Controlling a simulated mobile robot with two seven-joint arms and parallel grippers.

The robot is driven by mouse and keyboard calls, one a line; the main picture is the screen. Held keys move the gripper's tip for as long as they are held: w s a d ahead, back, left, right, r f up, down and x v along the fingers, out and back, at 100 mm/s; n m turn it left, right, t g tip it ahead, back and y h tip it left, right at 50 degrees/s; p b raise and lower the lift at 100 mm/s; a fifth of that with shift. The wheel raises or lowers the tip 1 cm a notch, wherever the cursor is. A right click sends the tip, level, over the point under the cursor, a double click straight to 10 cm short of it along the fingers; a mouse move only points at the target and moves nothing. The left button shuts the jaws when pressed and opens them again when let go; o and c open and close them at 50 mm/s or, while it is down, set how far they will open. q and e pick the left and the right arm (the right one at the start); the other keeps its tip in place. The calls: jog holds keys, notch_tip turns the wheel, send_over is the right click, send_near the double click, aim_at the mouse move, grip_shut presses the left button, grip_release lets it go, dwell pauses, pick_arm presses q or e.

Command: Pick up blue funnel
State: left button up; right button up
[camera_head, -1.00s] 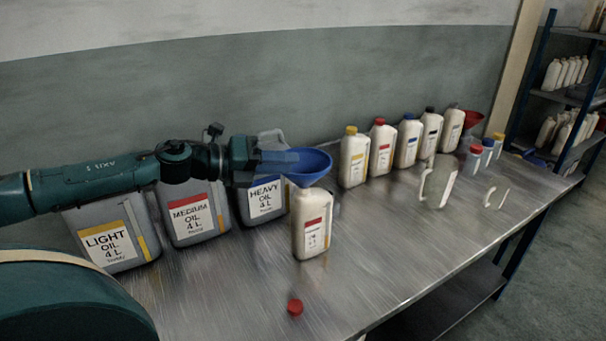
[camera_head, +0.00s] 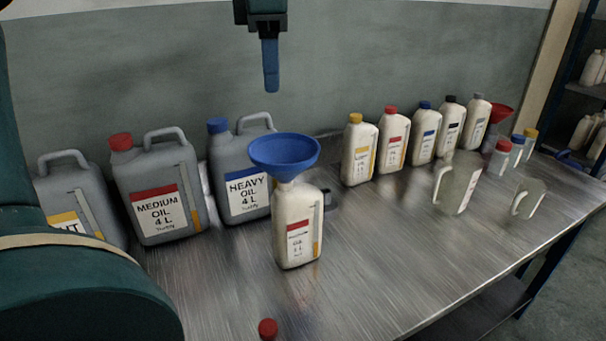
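The blue funnel (camera_head: 284,152) sits upright in the neck of a white bottle (camera_head: 297,225) with a red-topped label, on the metal table. My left gripper (camera_head: 270,88) hangs from the top edge of the view, fingers pointing down, above the funnel in the picture and apart from it. Its fingers show edge-on as one blue bar with nothing visible held, so I cannot tell whether they are open or shut. My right gripper is not in view.
Grey oil cans, such as the medium oil can (camera_head: 158,190) and heavy oil can (camera_head: 240,165), stand left of the bottle. Several white bottles (camera_head: 392,140), a red funnel (camera_head: 500,114) and measuring jugs (camera_head: 457,183) stand right. A loose red cap (camera_head: 268,329) lies in front.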

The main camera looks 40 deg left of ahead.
pick_arm(q)
jog(key=f, duration=0.2)
jog(key=b, duration=0.1)
send_over(285, 171)
jog(key=a, duration=0.1)
notch_tip(285, 171, down, 7)
jog(key=shift+f, duration=0.2)
jog(key=shift+s+d+f, duration=0.1)
jog(key=shift+f, duration=1.25)
jog(key=shift+s+d+f, duration=0.1)
jog(key=shift+f, duration=1.2)
jog(key=shift+c, duration=0.3)
grip_shut()
